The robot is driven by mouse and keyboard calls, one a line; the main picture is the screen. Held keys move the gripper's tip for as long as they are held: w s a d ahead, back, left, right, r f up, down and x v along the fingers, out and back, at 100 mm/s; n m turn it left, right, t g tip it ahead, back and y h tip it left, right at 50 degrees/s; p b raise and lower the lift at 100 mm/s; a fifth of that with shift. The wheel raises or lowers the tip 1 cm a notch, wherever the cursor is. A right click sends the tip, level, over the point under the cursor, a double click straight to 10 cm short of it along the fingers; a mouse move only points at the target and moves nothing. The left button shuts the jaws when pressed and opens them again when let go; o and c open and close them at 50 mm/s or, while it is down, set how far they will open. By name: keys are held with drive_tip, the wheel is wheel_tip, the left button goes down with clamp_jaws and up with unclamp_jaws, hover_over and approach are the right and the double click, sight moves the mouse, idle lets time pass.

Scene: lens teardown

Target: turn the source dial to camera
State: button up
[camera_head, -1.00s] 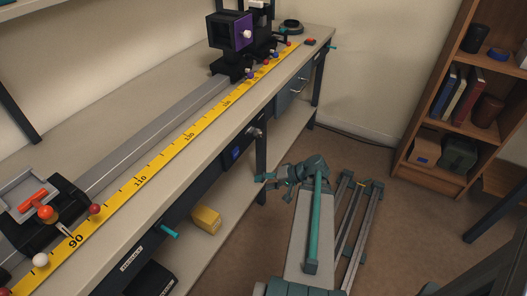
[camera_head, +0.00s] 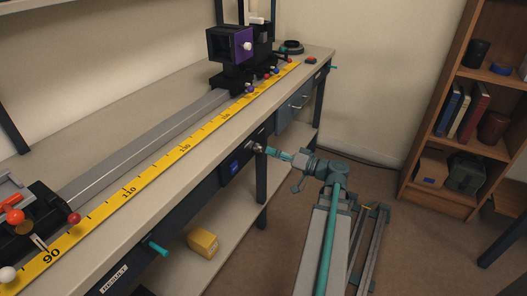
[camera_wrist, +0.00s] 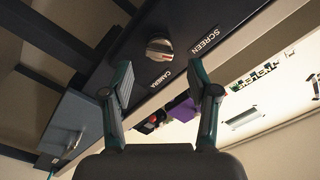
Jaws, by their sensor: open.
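The source dial (camera_wrist: 158,48) is a silvery knob on the dark front rail of the bench. In the wrist view, printed labels SCREEN (camera_wrist: 204,41) and CAMERA (camera_wrist: 166,77) stand beside it. A small reddish mark shows at its right side; I cannot tell exactly where it points. In the head view the dial (camera_head: 257,147) shows small on the bench front. My gripper (camera_wrist: 160,70) is open and empty, with one finger to each side of the dial in the wrist picture. The fingertips look short of it. My gripper (camera_head: 270,151) faces the dial in the head view.
A teal lever (camera_head: 158,248) sticks out further along. A yellow box (camera_head: 203,243) lies on the lower shelf. A bookcase (camera_head: 455,195) stands at right.

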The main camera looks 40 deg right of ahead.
sight(263, 150)
drive_tip(key=shift+x, duration=2.3)
drive_tip(key=c, duration=1.1)
drive_tip(key=shift+m, duration=0.3)
drive_tip(key=m+p, duration=0.7)
drive_tip(key=m, duration=0.4)
drive_tip(key=shift+p, duration=0.4)
drive_tip(key=shift+f+m, duration=0.15)
drive_tip(key=shift+m, duration=0.15)
